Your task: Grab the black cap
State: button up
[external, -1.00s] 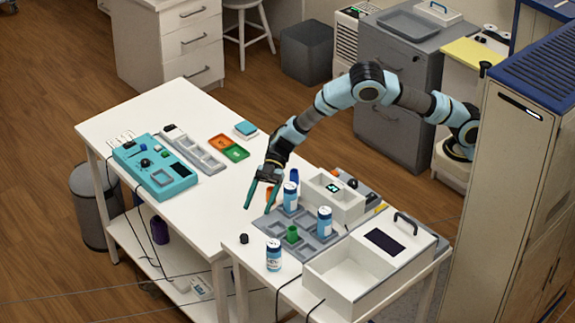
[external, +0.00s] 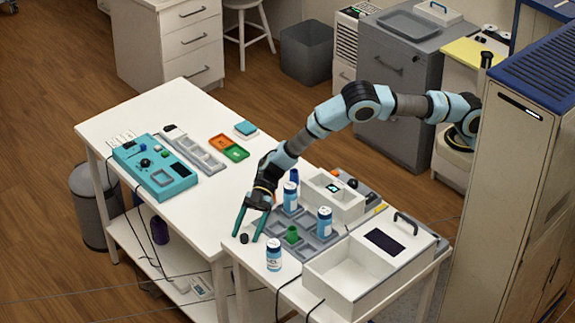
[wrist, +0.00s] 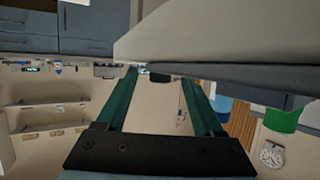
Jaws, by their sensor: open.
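The black cap (external: 244,239) is a small dark piece on the white table, left of a blue-and-white can. My gripper (external: 246,237) has two long green fingers and points down at it. The fingers are spread, with the cap between or just beside their tips in the external view; contact cannot be told. In the wrist view my gripper (wrist: 159,74) is open, and a small dark thing, possibly the cap, shows between the far tips. Nothing is held.
A blue-and-white can (external: 274,255) stands close to the right of the fingers. A grey tray (external: 306,244) holds two more cans and a green piece. A white open box (external: 345,272) is at the front right. The table's left part has clear white surface.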

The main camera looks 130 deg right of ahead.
grip_shut()
dwell(0.4)
jog(key=shift+r, duration=0.1)
